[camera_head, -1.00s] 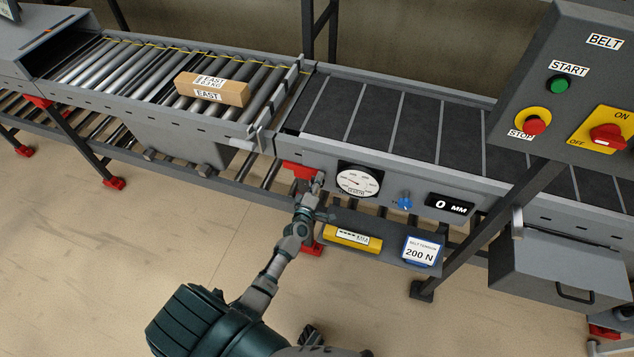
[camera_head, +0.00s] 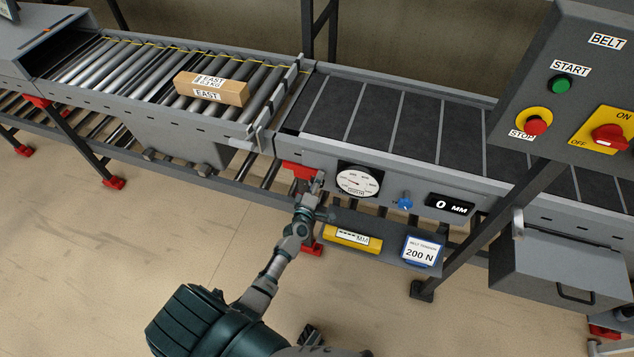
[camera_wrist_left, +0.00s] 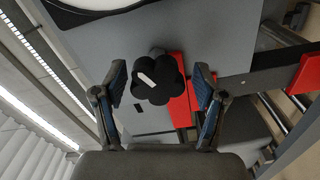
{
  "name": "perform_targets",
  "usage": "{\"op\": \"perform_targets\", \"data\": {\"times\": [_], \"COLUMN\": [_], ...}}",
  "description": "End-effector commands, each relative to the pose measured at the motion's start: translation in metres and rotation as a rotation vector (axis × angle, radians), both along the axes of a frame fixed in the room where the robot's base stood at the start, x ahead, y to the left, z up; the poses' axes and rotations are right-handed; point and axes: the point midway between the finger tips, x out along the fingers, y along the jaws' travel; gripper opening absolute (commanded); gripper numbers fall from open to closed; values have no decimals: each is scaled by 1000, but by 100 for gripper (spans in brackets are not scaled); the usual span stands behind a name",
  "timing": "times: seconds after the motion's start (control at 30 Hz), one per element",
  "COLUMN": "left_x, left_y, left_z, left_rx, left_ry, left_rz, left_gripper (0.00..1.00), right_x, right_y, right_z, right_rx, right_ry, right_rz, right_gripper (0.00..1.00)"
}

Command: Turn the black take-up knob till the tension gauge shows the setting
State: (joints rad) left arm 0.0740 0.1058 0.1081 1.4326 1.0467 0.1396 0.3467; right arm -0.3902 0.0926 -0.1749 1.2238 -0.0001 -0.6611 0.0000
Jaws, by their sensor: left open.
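The black take-up knob (camera_wrist_left: 157,78) is lobed and has a white mark on its face in the left wrist view. My left gripper (camera_wrist_left: 161,88) is open, with one finger on each side of the knob and a visible gap on both sides. In the head view my left gripper (camera_head: 317,186) reaches the conveyor's side panel and hides the knob. The round white tension gauge (camera_head: 358,181) is just right of it, with a red needle; its reading is too small to tell. A card (camera_head: 420,251) reads BELT TENSION 200 N. My right gripper is not in view.
A blue knob (camera_head: 405,200) and a display (camera_head: 450,205) showing 0 MM sit right of the gauge. A yellow labelled item (camera_head: 352,236) lies on the shelf below. A carton (camera_head: 211,88) rests on the rollers. A control box (camera_head: 570,85) stands at the right.

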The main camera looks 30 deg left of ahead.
Motion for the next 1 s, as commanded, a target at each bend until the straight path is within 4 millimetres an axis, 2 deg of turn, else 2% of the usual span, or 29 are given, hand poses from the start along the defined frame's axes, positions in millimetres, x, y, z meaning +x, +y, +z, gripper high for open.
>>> {"op": "perform_targets", "data": {"times": [0.17,0.27,0.5,0.7,1.0], "left_x": [-8,-24,-77,-107,-115], "left_y": [-2,-6,-18,-25,-27], "left_z": [-1,-2,-3,-3,-2], "left_rx": [0,-1,-1,0,-1], "left_ry": [2,2,4,4,2], "left_rz": [1,1,-1,0,0], "left_gripper": [71,71,71,71,71], "right_x": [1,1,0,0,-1], "right_y": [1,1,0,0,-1], "right_z": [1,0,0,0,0], "right_rx": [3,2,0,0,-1], "right_ry": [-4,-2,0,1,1], "right_rz": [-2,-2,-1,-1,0], "right_gripper": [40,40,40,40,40]}}
